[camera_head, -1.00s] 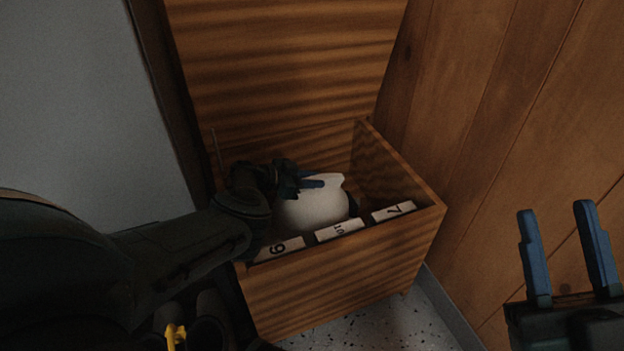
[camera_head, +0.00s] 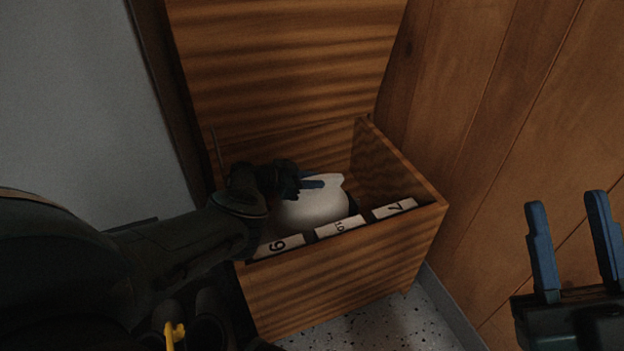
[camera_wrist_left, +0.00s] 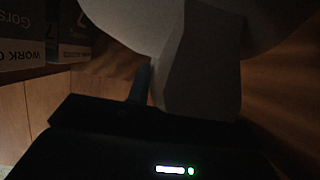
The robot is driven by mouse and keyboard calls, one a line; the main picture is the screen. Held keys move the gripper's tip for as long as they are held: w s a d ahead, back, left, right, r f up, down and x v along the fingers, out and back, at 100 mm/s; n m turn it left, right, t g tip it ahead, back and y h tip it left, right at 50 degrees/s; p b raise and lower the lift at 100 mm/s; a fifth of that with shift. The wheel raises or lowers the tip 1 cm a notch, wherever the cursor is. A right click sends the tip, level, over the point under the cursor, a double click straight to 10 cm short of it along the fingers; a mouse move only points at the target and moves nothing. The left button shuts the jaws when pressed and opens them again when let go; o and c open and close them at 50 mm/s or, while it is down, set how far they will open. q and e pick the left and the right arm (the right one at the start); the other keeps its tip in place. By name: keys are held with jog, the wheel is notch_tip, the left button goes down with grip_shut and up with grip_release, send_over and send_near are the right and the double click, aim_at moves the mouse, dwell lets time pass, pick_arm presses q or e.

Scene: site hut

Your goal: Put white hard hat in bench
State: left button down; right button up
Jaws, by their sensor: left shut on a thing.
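The white hard hat (camera_head: 312,208) is inside the open wooden bench (camera_head: 345,284), a box with its lid (camera_head: 285,65) raised at the back. My left gripper (camera_head: 314,181) reaches into the box from the left and is shut on the hat. In the left wrist view the pale hat (camera_wrist_left: 200,70) fills the top middle, with a finger against it. Whether the hat touches the box floor is hidden. My right gripper (camera_head: 575,245) is open and empty at the lower right, outside the box.
Boxes or cards marked 9 (camera_head: 279,246), 10 (camera_head: 340,228) and 7 (camera_head: 394,209) stand along the inside of the front wall. A wood-panelled wall (camera_head: 500,120) is on the right and a grey panel (camera_head: 75,100) on the left. Speckled floor (camera_head: 385,325) shows in front.

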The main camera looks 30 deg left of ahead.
pick_arm(q)
jog(key=c, duration=1.2)
grip_release()
jog(key=shift+f, duration=0.1)
jog(key=shift+o, duration=0.2)
